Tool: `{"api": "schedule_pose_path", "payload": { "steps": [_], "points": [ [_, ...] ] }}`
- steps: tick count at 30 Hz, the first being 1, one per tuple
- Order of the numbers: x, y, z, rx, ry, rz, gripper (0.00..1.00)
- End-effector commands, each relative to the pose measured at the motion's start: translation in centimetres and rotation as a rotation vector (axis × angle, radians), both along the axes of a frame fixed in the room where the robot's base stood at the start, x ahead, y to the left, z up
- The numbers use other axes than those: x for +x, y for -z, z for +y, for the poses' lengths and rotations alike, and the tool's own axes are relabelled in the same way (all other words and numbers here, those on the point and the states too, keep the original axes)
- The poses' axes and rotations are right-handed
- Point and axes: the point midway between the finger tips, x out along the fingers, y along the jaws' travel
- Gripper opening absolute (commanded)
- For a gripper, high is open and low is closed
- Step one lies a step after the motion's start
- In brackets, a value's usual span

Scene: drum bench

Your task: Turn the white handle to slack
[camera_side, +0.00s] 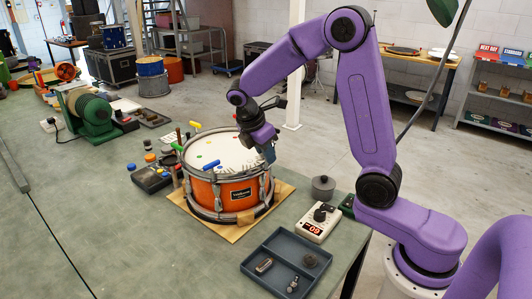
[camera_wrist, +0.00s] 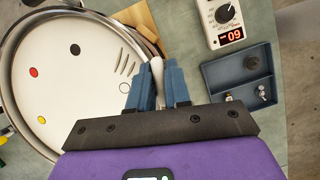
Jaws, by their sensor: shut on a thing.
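The snare drum (camera_side: 217,195) has an orange shell, a metal rim and a white head with coloured dots. It stands on a wooden board. In the wrist view its white head (camera_wrist: 60,95) fills the left side. My gripper (camera_side: 262,140) is at the drum's right side, by the rim. In the wrist view my gripper (camera_wrist: 158,88) has its blue fingers closed on the white handle (camera_wrist: 157,72), whose pale upper part shows between them. The handle's lower part is hidden by the fingers. In the side view my gripper hides the handle.
A blue-grey tray (camera_side: 262,290) with small metal parts lies in front. A grey lidded pot (camera_side: 323,187) stands behind the meter.

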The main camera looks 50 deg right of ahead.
Motion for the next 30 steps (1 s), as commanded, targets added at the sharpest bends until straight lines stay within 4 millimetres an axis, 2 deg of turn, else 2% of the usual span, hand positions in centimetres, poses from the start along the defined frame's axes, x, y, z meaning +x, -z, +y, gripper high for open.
{"api": "schedule_pose_path", "payload": {
  "steps": [9,23,24,25,26,30],
  "points": [
    [0.09,-0.08,0.02,-0.001,-0.096,-0.004,0.00],
    [0.08,-0.07,0.01,0.000,-0.107,-0.003,0.00],
    [0.08,-0.07,0.01,0.000,-0.107,-0.003,0.24],
    [0.08,-0.07,0.01,0.000,-0.107,-0.003,0.34],
    [0.07,-0.06,0.01,0.000,-0.107,-0.003,0.38],
    [0.05,-0.04,0.01,0.000,-0.107,-0.001,0.38]
  ]
}}
